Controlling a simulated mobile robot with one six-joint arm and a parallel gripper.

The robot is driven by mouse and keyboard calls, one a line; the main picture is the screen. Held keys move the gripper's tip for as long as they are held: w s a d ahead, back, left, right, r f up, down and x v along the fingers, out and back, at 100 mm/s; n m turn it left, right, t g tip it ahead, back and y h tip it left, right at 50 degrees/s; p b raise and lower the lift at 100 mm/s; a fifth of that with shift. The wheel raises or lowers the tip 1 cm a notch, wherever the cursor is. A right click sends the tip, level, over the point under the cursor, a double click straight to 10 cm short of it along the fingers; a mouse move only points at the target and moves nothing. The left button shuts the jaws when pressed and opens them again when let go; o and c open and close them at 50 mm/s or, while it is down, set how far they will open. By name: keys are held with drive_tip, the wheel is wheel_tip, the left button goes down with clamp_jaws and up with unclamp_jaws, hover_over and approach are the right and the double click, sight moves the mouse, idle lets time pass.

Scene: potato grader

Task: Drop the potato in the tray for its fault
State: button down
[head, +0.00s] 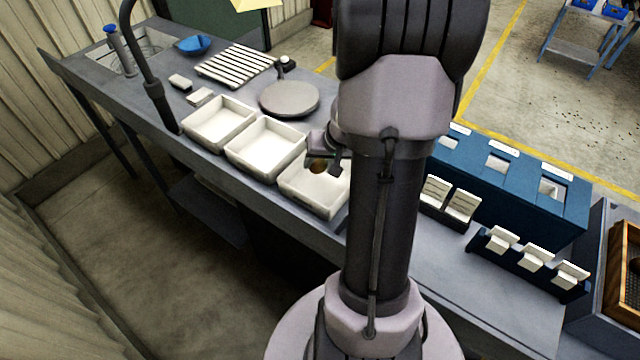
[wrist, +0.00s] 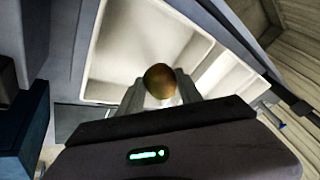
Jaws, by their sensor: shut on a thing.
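My gripper (wrist: 161,90) is shut on a brown potato (wrist: 160,80), seen between its two fingers in the wrist view. The potato also shows in the head view (head: 318,166), over the nearest of three white trays (head: 318,208). In the wrist view that tray (wrist: 100,75) lies behind and below the potato. The middle tray (head: 264,176) and the far tray (head: 219,146) look empty. My arm hides part of the nearest tray. No fault on the potato can be made out.
A round grey plate (head: 290,98) and a slatted rack (head: 236,65) lie farther along the bench. A dark curved post (head: 157,90) stands by the far tray. A blue box with openings (head: 510,180) and a holder with white blocks (head: 530,262) are on the right.

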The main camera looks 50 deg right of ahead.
drive_tip(key=shift+f, duration=0.45)
drive_tip(key=shift+r, duration=0.1)
drive_tip(key=c, duration=0.7)
unclamp_jaws()
drive_tip(key=p+v, duration=0.5)
drive_tip(key=v, duration=1.2)
drive_tip(key=shift+r+p, duration=0.2)
drive_tip(key=shift+p, duration=0.1)
